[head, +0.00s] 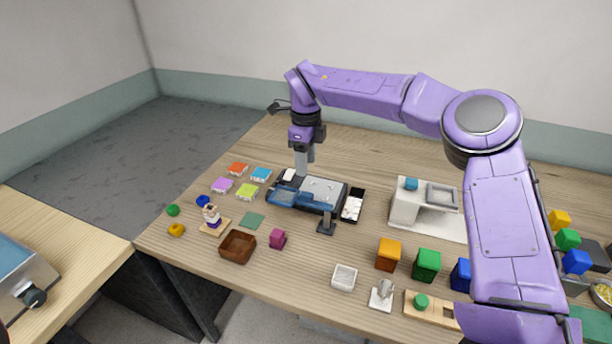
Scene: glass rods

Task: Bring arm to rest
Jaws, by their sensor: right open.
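My right arm comes in from the right as purple links and arches over the wooden table (345,150). My right gripper (302,172) points down at the table's far side, just above or beside a blue and grey device (318,190). Its jaws are small here, and I see nothing held in them. The overlap hides whether its tips touch the device. My left gripper is not in view. I cannot make out any glass rods.
Small coloured blocks, a brown bowl (237,246) and a figurine (211,215) stand left of the device. A white stand (405,205) is to its right. Orange (388,254) and green (427,265) cubes are near the front. My arm covers part of the right side.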

